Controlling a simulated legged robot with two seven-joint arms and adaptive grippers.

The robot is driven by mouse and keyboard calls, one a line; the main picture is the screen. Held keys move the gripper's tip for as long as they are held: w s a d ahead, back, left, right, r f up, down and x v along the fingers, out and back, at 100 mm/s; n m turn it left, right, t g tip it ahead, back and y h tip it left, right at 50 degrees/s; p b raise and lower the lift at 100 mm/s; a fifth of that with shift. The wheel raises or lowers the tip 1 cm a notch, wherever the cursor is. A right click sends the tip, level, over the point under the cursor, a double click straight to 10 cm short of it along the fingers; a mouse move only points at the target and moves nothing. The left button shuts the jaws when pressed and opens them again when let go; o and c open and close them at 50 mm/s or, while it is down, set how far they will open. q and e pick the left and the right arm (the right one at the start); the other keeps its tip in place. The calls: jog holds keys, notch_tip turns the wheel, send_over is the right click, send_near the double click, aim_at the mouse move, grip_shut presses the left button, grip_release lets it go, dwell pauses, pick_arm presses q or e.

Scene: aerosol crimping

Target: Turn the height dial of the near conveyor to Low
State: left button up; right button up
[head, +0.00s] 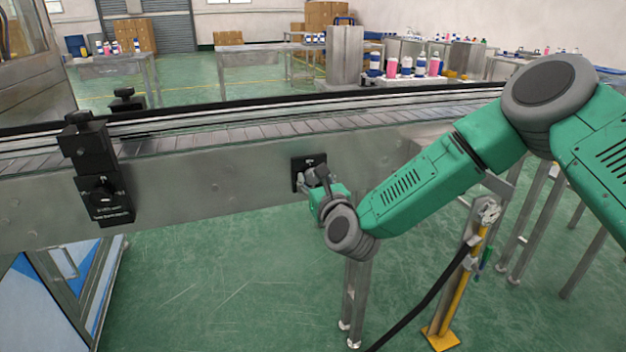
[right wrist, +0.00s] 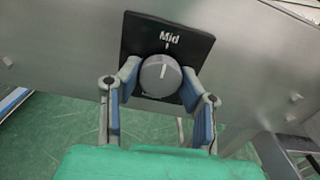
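The height dial (right wrist: 161,76) is a round grey knob on a black plate (right wrist: 186,44) fixed to the side of the near conveyor (head: 230,185). In the right wrist view its white pointer line is close to upright, under the label "Mid"; any other labels are hidden. My right gripper (right wrist: 160,84) has one finger on each side of the knob, at or very near its rim; I cannot tell whether both fingertips press on it. In the head view the right gripper (head: 318,180) is at the black plate and hides the dial. My left gripper is not in view.
A black control box (head: 104,200) is on the conveyor's side at the left. A yellow-based post (head: 465,270) with a black cable stands below my right arm. Tables with bottles (head: 405,68) stand behind the conveyor. The green floor in front is mostly clear.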

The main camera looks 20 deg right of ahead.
jog(key=c, duration=0.4)
jog(key=shift+c, duration=0.2)
